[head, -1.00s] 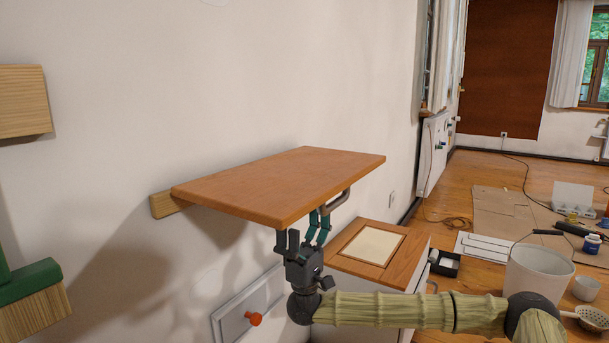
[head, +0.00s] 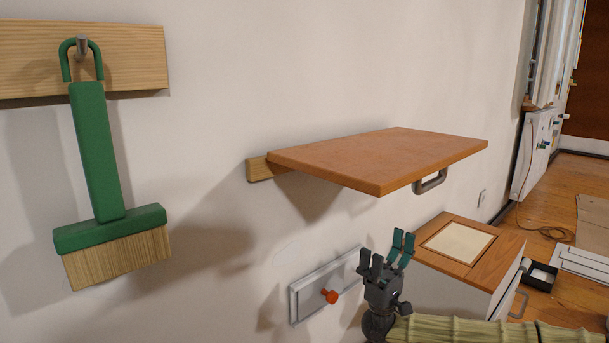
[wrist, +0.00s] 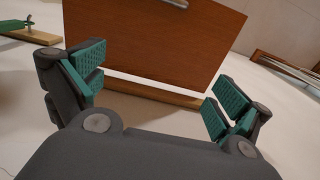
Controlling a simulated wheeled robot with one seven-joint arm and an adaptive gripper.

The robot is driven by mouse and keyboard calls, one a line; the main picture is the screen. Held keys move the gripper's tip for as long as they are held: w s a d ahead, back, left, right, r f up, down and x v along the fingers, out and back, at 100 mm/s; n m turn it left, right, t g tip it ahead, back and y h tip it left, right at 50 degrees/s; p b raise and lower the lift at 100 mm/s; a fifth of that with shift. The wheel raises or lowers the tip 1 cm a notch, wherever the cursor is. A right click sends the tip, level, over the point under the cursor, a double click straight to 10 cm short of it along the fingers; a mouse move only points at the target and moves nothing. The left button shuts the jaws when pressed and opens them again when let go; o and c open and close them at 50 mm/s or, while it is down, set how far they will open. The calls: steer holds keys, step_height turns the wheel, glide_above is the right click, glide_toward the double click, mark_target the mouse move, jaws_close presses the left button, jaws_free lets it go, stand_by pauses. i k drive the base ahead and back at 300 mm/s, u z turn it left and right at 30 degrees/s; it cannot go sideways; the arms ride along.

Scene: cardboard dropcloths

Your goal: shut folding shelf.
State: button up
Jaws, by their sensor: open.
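The folding shelf (head: 375,155) is a brown wooden board that sticks out level from the white wall, with a wooden strip (head: 259,168) behind it on the wall. A grey handle (head: 430,182) hangs under its right front edge. My gripper (head: 388,255) is open and empty. It points up, below the board and apart from it, a little left of the handle in the head view. In the wrist view the shelf (wrist: 150,45) fills the upper middle, beyond and between my open fingers (wrist: 148,97), with part of the handle at the top edge.
A green brush (head: 100,180) hangs on a peg rail at left. A grey wall plate with a red knob (head: 331,296) is left of my gripper. A cabinet with a wooden top (head: 490,245) stands right of my gripper, close by.

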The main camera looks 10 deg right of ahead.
mark_target(379, 162)
steer(key=k, duration=1)
